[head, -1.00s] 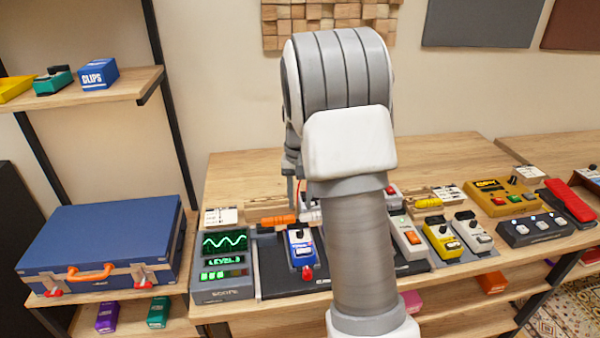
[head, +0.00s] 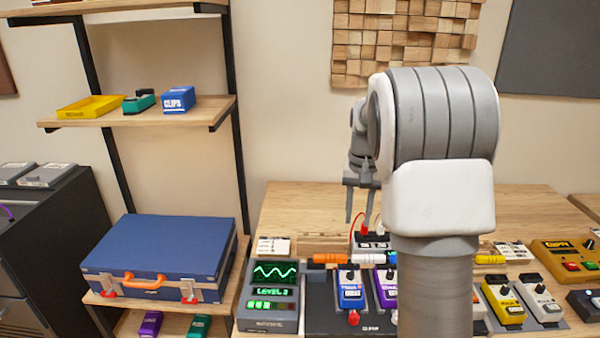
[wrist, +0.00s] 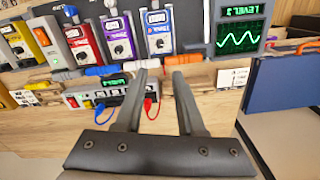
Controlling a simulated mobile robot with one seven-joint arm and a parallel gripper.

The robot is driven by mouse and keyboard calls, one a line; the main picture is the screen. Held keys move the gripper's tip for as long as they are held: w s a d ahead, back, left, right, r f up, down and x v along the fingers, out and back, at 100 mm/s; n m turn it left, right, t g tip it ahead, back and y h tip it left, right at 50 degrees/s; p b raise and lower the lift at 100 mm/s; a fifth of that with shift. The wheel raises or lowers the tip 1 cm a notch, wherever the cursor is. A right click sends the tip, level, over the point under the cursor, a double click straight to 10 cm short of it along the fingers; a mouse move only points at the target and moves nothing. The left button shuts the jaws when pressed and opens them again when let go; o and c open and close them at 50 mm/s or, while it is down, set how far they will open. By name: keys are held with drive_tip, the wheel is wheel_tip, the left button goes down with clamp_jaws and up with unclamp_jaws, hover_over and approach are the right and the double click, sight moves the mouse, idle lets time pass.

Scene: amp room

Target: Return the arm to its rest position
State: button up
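My arm stands in front of the bench in the head view and hides part of it. My gripper (head: 359,204) hangs left of the thick arm link, above the back of the bench. In the wrist view my gripper (wrist: 160,74) shows two dark fingers with a clear gap between them and nothing held. Below the fingers in that view is a grey box with red and blue plugs (wrist: 105,98); the fingers seem apart from it.
The bench (head: 310,205) holds a green-screened scope (head: 271,299), a blue pedal (head: 350,288) and several other pedals. A blue case (head: 160,250) lies on the low shelf at left. A yellow tray (head: 91,107) sits on the upper shelf. The back left bench top is bare.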

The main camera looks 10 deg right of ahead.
drive_tip(key=s+a+r+n+t+p, duration=0.1)
drive_tip(key=s+a+r+n+t, duration=0.1)
drive_tip(key=s+a+r, duration=0.55)
drive_tip(key=s+a+r+n+t+p, duration=0.15)
drive_tip(key=s+a+r, duration=0.25)
drive_tip(key=s, duration=0.6)
drive_tip(key=s+a+f+n+t, duration=0.2)
drive_tip(key=s+a, duration=0.1)
drive_tip(key=s, duration=0.5)
